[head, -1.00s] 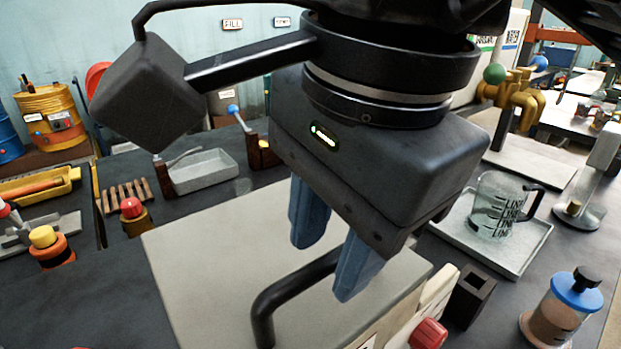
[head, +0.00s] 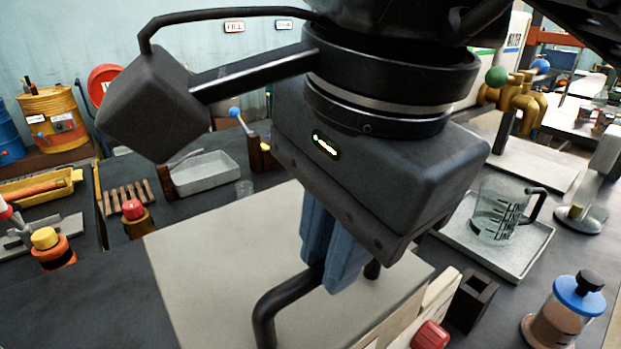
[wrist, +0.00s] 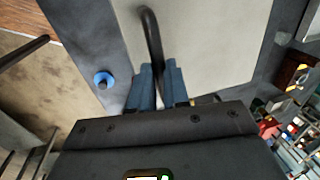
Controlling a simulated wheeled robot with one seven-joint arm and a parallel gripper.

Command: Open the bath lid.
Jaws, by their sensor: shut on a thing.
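The bath lid (head: 215,255) is a flat pale beige panel on a box-like bath in the lower middle of the head view. It looks closed and level. A black bar handle (head: 268,315) arches over its front part. My gripper (head: 335,280) has its blue fingers shut on the handle, which passes between them. In the wrist view the lid (wrist: 215,45) fills the upper middle, and the handle (wrist: 151,35) runs down into the blue fingers (wrist: 158,85). The fingers hide the gripped stretch of the handle.
A glass beaker (head: 497,212) stands on a grey tray (head: 530,255) at right. A blue-capped jar (head: 565,310), a dark square holder (head: 473,298) and a red knob (head: 430,335) are near the front right. Yellow-capped (head: 45,240) and red-capped (head: 133,210) bottles stand at left.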

